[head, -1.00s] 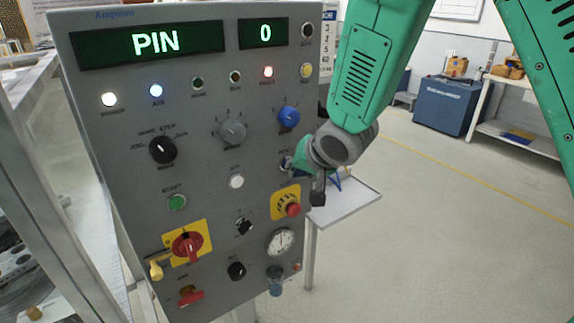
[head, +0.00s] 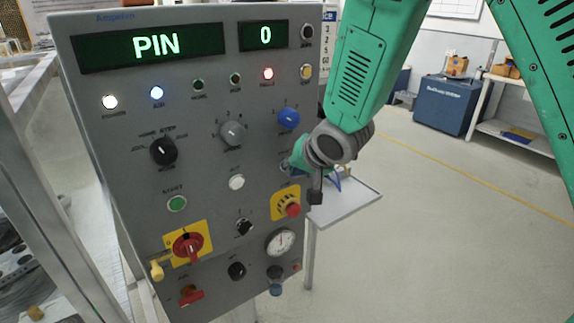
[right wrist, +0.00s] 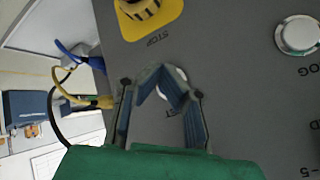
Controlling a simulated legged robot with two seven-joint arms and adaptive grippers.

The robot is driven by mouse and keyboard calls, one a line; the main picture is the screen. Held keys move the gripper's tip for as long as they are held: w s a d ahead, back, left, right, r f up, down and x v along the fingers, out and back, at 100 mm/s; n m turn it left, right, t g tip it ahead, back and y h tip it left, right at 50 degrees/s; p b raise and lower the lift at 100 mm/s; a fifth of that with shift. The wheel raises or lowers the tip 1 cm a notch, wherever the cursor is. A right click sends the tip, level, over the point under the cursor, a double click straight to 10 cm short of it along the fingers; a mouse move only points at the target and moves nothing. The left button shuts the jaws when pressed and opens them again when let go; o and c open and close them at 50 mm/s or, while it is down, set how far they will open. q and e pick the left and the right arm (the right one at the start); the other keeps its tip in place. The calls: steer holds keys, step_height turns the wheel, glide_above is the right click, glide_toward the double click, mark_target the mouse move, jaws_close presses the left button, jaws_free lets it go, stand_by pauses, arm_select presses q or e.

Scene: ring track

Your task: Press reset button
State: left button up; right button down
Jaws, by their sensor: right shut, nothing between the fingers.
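The grey control panel (head: 205,210) stands upright at the left of the head view. My right gripper (head: 289,166) is at its right side, above the red emergency stop knob (head: 293,210). In the right wrist view, the gripper (right wrist: 164,80) is shut and empty, its fingers pointing at the panel. A pale round button (right wrist: 181,101) shows partly behind the fingers; its label is mostly covered. This is likely the reset button, and I cannot tell whether the fingers touch it. A white button (head: 237,182) lies further left, also seen in the wrist view (right wrist: 298,35). My left gripper is not in view.
A small grey shelf (head: 345,204) with cables juts out right of the panel. The floor (head: 430,240) further right is clear.

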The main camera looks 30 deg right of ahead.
steer(key=shift+w, duration=0.4)
stand_by(0.5)
steer(key=shift+s, duration=0.1)
steer(key=shift+s+p, duration=0.3)
steer(key=shift+s, duration=0.45)
steer(key=s, duration=0.5)
steer(key=shift+d, duration=0.2)
steer(key=shift+f, duration=0.1)
stand_by(0.8)
